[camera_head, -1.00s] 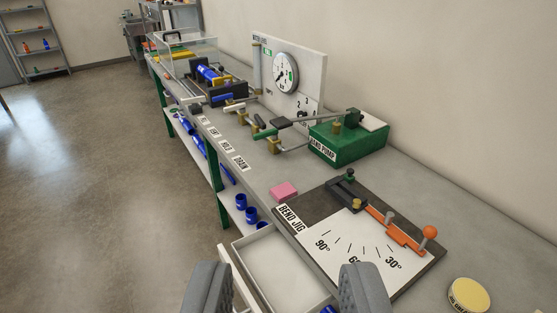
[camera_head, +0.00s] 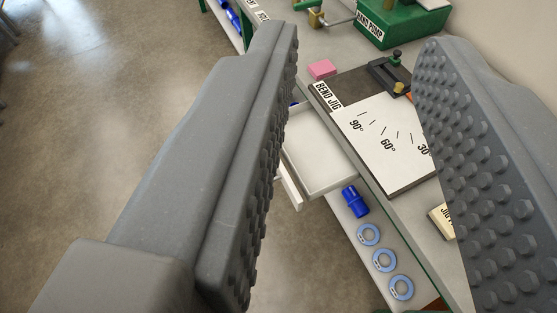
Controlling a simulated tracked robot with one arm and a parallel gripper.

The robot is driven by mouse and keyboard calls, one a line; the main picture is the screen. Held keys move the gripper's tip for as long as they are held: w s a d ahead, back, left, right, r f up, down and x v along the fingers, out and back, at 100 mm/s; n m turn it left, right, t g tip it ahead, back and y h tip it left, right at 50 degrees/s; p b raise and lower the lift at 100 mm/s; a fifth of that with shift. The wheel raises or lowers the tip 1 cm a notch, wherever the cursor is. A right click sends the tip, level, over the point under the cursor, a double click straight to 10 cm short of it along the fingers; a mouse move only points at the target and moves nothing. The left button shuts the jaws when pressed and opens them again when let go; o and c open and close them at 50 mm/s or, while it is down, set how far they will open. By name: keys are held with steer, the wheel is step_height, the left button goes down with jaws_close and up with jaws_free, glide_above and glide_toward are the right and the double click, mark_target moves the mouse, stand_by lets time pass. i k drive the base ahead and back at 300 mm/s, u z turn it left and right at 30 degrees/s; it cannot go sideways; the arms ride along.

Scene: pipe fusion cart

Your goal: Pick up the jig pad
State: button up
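My gripper (camera_head: 357,48) is open and empty, its two grey studded fingers large in the foreground. Between them shows the bend jig (camera_head: 408,185), a dark board with a white angle plate, on the bench. A small plain pink block (camera_head: 322,69) lies at its far left corner, near the bench edge, beyond the fingers. A cream labelled item (camera_head: 437,222) lies to the right of the jig's near corner, mostly hidden by the right finger; its label starts with "JIG". I cannot tell for certain which of these is the jig pad.
An open white drawer (camera_head: 289,187) sticks out below the bench front. A blue fitting (camera_head: 355,202) and several blue rings (camera_head: 384,260) lie on the lower shelf. The green hand pump (camera_head: 402,24) stands farther back.

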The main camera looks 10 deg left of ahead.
mark_target(440, 218)
steer(key=z, duration=0.85)
